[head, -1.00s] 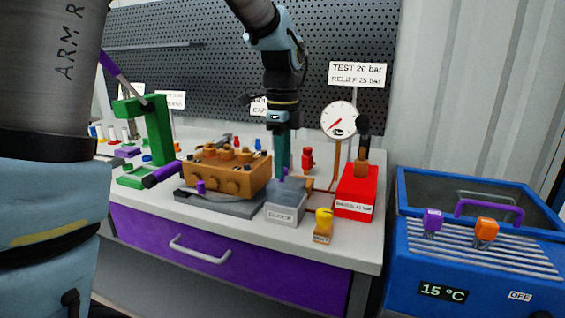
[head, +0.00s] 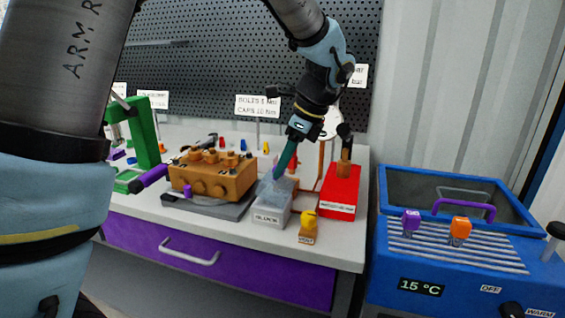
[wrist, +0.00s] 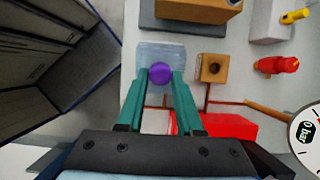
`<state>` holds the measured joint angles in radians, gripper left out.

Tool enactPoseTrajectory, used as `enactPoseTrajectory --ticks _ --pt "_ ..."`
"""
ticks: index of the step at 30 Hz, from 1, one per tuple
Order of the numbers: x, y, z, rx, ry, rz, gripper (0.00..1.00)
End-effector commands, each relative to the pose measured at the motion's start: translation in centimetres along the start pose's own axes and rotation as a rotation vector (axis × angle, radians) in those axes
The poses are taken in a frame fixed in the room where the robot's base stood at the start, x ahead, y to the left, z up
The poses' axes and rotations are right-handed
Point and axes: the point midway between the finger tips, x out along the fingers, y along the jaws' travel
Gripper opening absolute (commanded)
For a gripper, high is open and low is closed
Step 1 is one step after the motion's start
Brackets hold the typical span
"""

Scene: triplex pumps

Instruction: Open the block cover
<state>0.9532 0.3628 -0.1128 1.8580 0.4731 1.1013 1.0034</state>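A small grey box (head: 270,212) with a white label stands at the front of the bench, right of the brown pump block (head: 212,178). A pale, see-through cover (head: 284,186) shows at its top; I cannot tell how far it is raised. A round purple knob (wrist: 160,72) sits on the cover in the wrist view. My gripper (wrist: 161,76) has its two teal fingers on either side of this knob, seemingly touching it. In the head view my gripper (head: 277,175) leans, tips down-left, and its fingers hide the knob.
A yellow-topped part (head: 309,222) stands right of the box, with a red unit (head: 340,192) behind it. A green press (head: 145,135) is at the left. A blue bath (head: 460,240) stands right of the bench. A purple drawer (head: 250,272) is below.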

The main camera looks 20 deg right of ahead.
Motion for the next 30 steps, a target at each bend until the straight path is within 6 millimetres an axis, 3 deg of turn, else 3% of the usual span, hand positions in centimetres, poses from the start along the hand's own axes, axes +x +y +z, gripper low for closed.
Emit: enactPoseTrajectory --ticks 1,7,17,30 --pt "0.0 0.0 0.0 0.000 0.000 0.000 0.42" --pt "0.0 0.0 0.0 0.001 0.001 0.000 0.63" --pt "-0.5 0.0 0.0 0.001 0.001 -0.001 0.63" --pt "-8.2 -0.1 -0.1 0.001 0.002 -0.005 0.63"
